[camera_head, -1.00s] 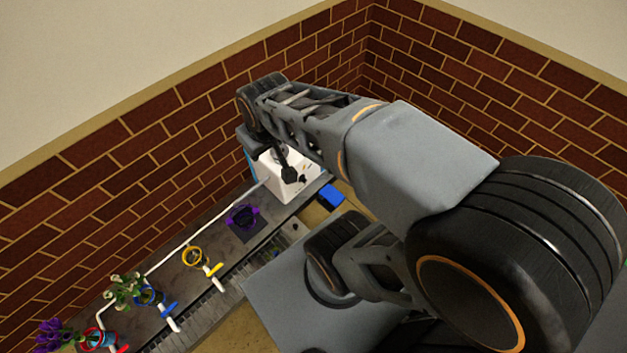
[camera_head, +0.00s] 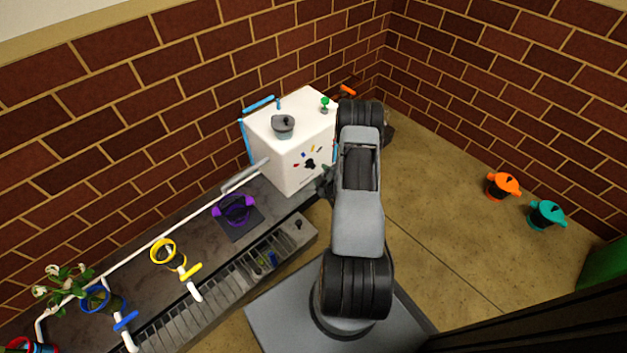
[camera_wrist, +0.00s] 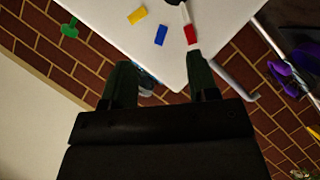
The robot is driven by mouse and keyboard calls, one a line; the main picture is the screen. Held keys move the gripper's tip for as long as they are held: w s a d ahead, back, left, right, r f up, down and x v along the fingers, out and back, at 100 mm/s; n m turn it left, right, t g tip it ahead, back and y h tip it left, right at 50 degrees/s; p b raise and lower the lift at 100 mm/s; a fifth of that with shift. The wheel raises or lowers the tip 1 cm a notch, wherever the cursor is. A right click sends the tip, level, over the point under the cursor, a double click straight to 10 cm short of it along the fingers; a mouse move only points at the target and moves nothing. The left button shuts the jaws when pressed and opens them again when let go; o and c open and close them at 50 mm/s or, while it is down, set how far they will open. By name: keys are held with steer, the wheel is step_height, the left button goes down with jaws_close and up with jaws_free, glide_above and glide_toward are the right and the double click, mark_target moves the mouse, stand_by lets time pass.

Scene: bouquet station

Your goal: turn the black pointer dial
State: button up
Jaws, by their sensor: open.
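The black pointer dial (camera_head: 309,164) is on the front face of the white box (camera_head: 291,185), with small coloured marks around it. In the wrist view, a dark part of the dial (camera_wrist: 183,12) shows at the top edge, partly cut off. Yellow (camera_wrist: 137,15), blue (camera_wrist: 160,35) and red (camera_wrist: 191,34) marks lie near it. My gripper (camera_wrist: 160,78) is open, its two dark green fingers apart with nothing seen between them. In the head view my gripper (camera_head: 326,182) is just right of the dial, partly hidden by my arm. It is apart from the dial.
A grey pot (camera_head: 283,126) and a green knob (camera_head: 325,104) are on the box's top. Orange (camera_head: 502,186) and teal (camera_head: 546,215) pots stand on open floor at right.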

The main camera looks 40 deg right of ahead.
mark_target(313, 167)
step_height(313, 167, down, 6)
steer(key=s+t+b, duration=0.1)
steer(key=s+b, duration=0.1)
steer(key=b+x, duration=0.1)
steer(key=x, duration=0.3)
steer(key=b+x, duration=0.2)
steer(key=x, duration=0.2)
steer(key=b+x, duration=0.2)
steer(key=x, duration=0.3)
steer(key=shift+d+r, duration=0.2)
steer(key=shift+r, duration=0.05)
steer(key=c, duration=0.9)
